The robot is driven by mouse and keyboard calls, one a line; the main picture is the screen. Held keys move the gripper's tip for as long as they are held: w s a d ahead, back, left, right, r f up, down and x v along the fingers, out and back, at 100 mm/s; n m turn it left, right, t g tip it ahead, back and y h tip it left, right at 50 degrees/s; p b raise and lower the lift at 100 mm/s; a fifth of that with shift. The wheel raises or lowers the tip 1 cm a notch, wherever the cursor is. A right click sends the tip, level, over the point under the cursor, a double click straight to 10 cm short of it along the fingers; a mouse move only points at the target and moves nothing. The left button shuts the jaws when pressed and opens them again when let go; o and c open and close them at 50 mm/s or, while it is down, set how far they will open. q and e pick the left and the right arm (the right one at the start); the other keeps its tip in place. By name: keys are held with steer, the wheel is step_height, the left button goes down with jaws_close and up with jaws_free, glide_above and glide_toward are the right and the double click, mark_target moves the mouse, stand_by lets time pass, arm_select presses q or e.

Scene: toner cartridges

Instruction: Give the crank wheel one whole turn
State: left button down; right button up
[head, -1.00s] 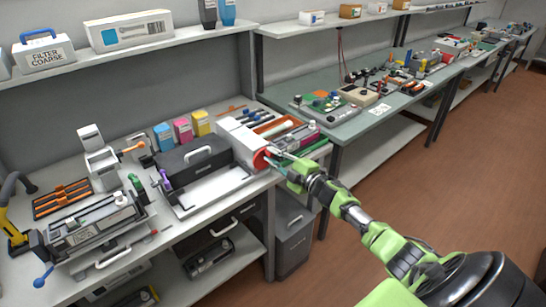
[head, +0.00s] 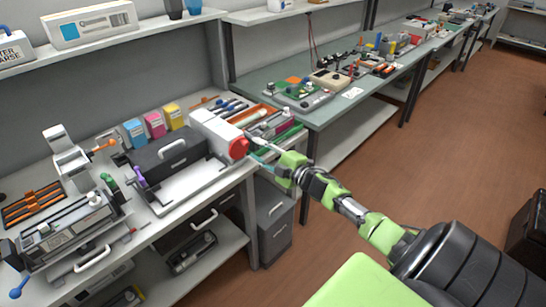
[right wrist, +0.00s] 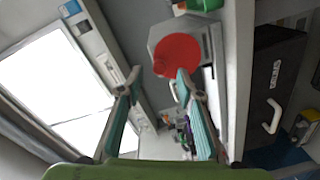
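The crank wheel is a red disc (head: 238,147) on the right end of a white housing (head: 212,132) on the left bench. It also shows in the right wrist view (right wrist: 178,55), near the fingertips. A small pale part, perhaps its handle, shows below the disc there, partly behind a finger. My right gripper (head: 257,151) is just right of the wheel in the head view. In the right wrist view its two teal fingers (right wrist: 158,77) are apart with nothing clearly between them; one tip overlaps the disc's lower edge. My left gripper is not in view.
A black cartridge unit with a handle (head: 165,158) sits left of the housing. Toner boxes (head: 153,124) stand behind it. A tray of tools and cartridges (head: 268,130) lies close behind my right gripper. A drawer cabinet (head: 275,225) stands below.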

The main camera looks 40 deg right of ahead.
steer(key=s, duration=0.7)
steer(key=shift+s+d+r, duration=0.15)
steer(key=shift+s+d, duration=0.1)
steer(key=shift+d, duration=0.1)
steer(key=s+f+m+g+h, duration=0.2)
steer(key=s+f+m, duration=0.15)
steer(key=f, duration=0.75)
steer(key=s+f+m+g+h, duration=0.15)
steer(key=s+f, duration=0.35)
steer(key=f, duration=0.7)
steer(key=s+a+f+m+g+b, duration=0.1)
steer(key=s+a+f+m+g, duration=0.15)
steer(key=s+f, duration=0.4)
steer(key=s+a+f+m+g, duration=0.1)
steer(key=s+a+f+g, duration=0.2)
steer(key=f, duration=0.6)
steer(key=s+a+f+m+g, duration=0.1)
steer(key=s+a+f, duration=0.4)
steer(key=s, duration=0.5)
steer(key=s+a+f+m+g+y, duration=0.1)
steer(key=s+a+f+g, duration=0.3)
steer(key=s+a+f, duration=0.2)
steer(key=s+a+f+m+g+y+b, duration=0.1)
steer(key=s+a+f, duration=0.5)
steer(key=s, duration=0.9)
steer(key=shift+a+g, duration=0.8)
steer(key=shift+a, duration=0.45)
steer(key=shift+f+m, duration=0.1)
steer(key=shift+m, duration=0.15)
